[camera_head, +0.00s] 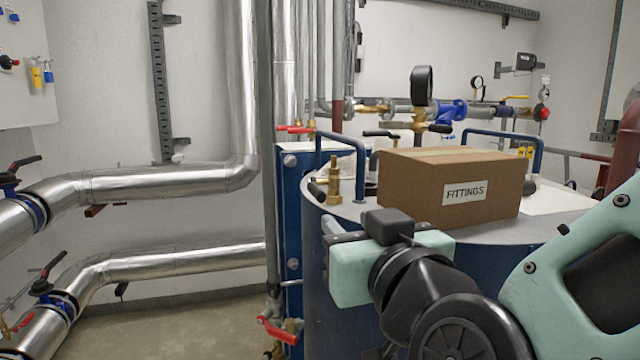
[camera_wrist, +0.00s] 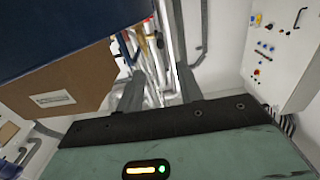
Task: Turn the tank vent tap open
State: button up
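The blue tank (camera_head: 345,290) with a grey top stands right of centre in the head view. A brass fitting (camera_head: 335,182) stands upright on its top near the left edge, with a short black piece beside it that may be the vent tap's handle. My gripper (camera_head: 330,226) is in front of the tank's near rim, below the brass fitting and apart from it; its fingers are mostly hidden there. In the wrist view my gripper (camera_wrist: 158,90) has two dark fingers spread apart with nothing between them. Small brass and red parts show beyond the fingers, too small to identify.
A cardboard box (camera_head: 440,188) labelled FITTINGS sits on the tank top, right of the brass fitting. Blue rail handles (camera_head: 340,136) rise from the tank. Silver pipes (camera_head: 150,185) run along the left wall. A red-handled valve (camera_head: 278,330) sits low beside the tank.

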aim_at(314, 184)
jog(key=p+x, duration=1)
jog(key=x, duration=0.7)
jog(key=shift+f, duration=0.1)
grip_shut()
